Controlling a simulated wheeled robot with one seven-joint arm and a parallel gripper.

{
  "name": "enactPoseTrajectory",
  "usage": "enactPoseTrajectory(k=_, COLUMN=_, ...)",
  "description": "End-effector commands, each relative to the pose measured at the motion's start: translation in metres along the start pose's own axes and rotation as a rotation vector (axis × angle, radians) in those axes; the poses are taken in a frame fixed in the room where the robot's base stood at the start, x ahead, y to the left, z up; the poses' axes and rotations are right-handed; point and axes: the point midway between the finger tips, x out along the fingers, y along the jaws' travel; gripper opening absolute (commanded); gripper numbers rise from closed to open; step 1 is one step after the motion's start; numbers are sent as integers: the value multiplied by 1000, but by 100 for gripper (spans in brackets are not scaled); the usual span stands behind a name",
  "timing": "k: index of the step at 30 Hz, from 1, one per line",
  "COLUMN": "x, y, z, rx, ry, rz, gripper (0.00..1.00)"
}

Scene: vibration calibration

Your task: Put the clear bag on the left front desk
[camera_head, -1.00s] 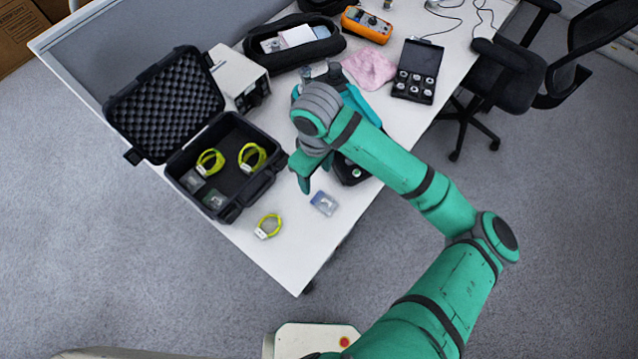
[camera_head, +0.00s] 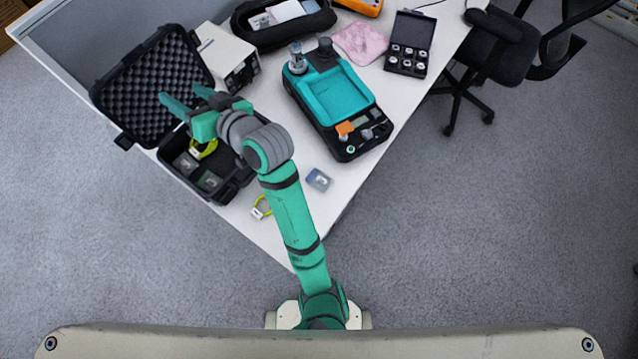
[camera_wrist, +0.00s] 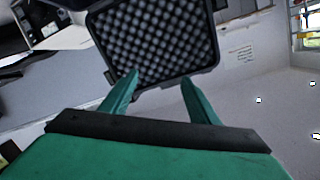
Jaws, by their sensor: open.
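Two small clear bags, one (camera_head: 186,163) above the other (camera_head: 210,181), lie in the open black case (camera_head: 232,187) on the desk's left side. Another small clear bag with a blue part (camera_head: 318,180) lies on the bare white desk (camera_head: 285,222) right of the case. My gripper (camera_head: 180,93) is open and empty above the case, its fingers pointing towards the foam-lined lid (camera_head: 150,82). In the wrist view, the open fingers (camera_wrist: 160,77) show in front of the lid (camera_wrist: 155,35). My gripper and forearm hide part of the case's inside.
A yellow band (camera_head: 203,149) shows in the case, and another (camera_head: 261,208) lies near the desk's front edge. A teal-topped device (camera_head: 333,97), a white box (camera_head: 226,52) and a pink cloth (camera_head: 361,43) stand behind. The front corner has bare room.

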Motion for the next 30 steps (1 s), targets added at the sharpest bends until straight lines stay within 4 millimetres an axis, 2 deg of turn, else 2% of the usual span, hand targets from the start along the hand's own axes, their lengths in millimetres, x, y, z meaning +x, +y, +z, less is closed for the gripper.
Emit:
enactPoseTrajectory(k=5, x=-12, y=12, z=6, rx=120, ry=164, rz=73, gripper=55)
enactPoseTrajectory(k=8, x=-24, y=25, z=16, rx=173, ry=239, rz=135, gripper=55)
enactPoseTrajectory(k=14, x=-61, y=52, z=54, rx=246, ry=345, rz=287, gripper=55)
enactPoseTrajectory(k=23, x=-144, y=79, z=134, rx=244, ry=400, rz=552, gripper=55)
enactPoseTrajectory(k=30, x=-231, y=81, z=195, rx=133, ry=360, rz=743, gripper=55)
